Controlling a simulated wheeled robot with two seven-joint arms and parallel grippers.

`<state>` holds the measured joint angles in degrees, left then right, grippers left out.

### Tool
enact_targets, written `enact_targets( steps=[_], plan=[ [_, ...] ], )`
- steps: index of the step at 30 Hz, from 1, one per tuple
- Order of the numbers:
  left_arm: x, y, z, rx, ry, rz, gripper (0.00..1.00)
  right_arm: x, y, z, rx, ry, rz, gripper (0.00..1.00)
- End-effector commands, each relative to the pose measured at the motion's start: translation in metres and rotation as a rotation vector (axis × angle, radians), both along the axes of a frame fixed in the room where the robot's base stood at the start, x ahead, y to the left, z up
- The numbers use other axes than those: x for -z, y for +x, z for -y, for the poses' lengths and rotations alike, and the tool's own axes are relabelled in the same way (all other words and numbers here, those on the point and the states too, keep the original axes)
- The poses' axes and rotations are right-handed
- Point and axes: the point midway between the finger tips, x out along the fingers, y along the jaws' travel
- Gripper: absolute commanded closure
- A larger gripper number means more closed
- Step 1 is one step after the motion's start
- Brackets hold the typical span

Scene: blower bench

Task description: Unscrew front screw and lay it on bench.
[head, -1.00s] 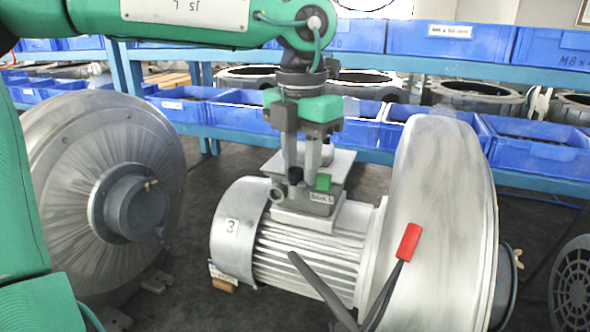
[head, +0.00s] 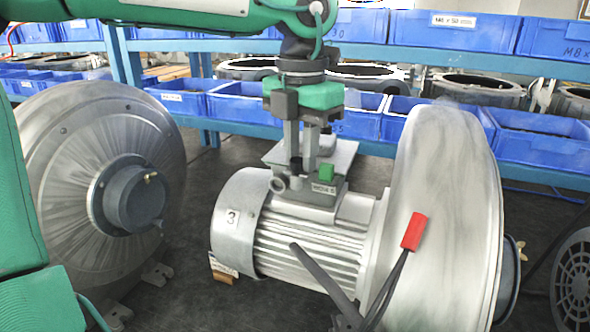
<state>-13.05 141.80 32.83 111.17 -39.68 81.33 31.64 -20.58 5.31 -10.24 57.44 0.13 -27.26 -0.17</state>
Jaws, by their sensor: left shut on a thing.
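The blower motor (head: 310,248) lies on the dark bench, with a "3" on its end cover. On top is its grey terminal box (head: 308,212), with a small green block (head: 326,173) and a label at its front. My left gripper (head: 303,168) points straight down at the box's front area. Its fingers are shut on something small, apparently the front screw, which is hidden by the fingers. I cannot tell whether the screw is still in its hole. A flat grey plate (head: 340,152) shows behind the fingers. My right gripper is not in view.
The round blower housing (head: 445,210) rises close on the right. Another blower (head: 95,190) stands at left. Blue bins (head: 540,138) line the back shelf.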

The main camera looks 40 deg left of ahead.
Motion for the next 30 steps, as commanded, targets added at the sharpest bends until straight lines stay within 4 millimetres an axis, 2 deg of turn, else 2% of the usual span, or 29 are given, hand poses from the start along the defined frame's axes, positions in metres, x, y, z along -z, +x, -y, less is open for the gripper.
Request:
enact_targets(
  steps=[1, 10, 30],
  plan=[
    [0.005, -0.002, 0.003, -0.033, -0.001, -0.006, 1.00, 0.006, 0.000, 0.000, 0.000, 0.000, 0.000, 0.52],
    [0.006, -0.002, 0.003, -0.292, -0.001, -0.009, 1.00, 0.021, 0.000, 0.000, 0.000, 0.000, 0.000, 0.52],
    [0.005, -0.002, 0.005, -1.046, -0.004, -0.012, 1.00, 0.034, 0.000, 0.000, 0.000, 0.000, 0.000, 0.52]
  ],
)
